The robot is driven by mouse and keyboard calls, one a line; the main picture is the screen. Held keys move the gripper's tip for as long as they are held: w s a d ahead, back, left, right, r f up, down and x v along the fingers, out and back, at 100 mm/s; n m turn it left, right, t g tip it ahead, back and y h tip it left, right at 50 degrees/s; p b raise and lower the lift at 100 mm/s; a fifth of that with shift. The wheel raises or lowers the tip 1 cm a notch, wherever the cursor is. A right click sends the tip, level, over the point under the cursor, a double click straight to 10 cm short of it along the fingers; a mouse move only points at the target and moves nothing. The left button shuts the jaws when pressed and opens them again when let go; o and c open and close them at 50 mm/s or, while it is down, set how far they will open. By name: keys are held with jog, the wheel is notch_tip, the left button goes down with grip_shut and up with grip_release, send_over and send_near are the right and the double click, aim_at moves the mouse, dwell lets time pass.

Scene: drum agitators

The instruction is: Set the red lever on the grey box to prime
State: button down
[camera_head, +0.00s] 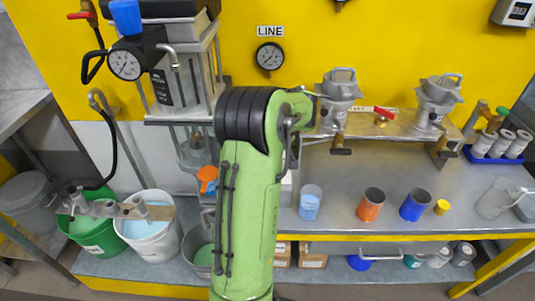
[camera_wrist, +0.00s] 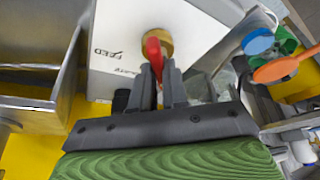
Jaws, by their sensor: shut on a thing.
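In the wrist view, a pale grey box (camera_wrist: 205,22) has a red lever (camera_wrist: 154,52) on a round brass hub (camera_wrist: 157,38). The lever points from the hub down the picture, towards my gripper. My gripper (camera_wrist: 159,78) has its two dark fingers closed around the lever's lower part. The word FEED and part of another label, which seems to end in "LATE", are on the box left of the lever. I cannot see the word prime. In the head view my green arm hides the gripper and lever; only a pale sliver that may be the box shows.
A metal bracket (camera_wrist: 35,75) is on the left. In the head view, an orange cup (camera_head: 370,205) and a blue cup (camera_head: 415,205) stand on the bench. Buckets (camera_head: 150,230) stand lower left.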

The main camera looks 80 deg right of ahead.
jog(key=shift+n, duration=0.6)
jog(key=shift+y, duration=0.3)
jog(key=c, duration=1.1)
grip_release()
jog(key=shift+c, duration=0.2)
jog(key=p+v, duration=0.5)
jog(key=v, duration=1.1)
jog(key=shift+s+f, duration=0.15)
jog(key=shift+s, duration=0.15)
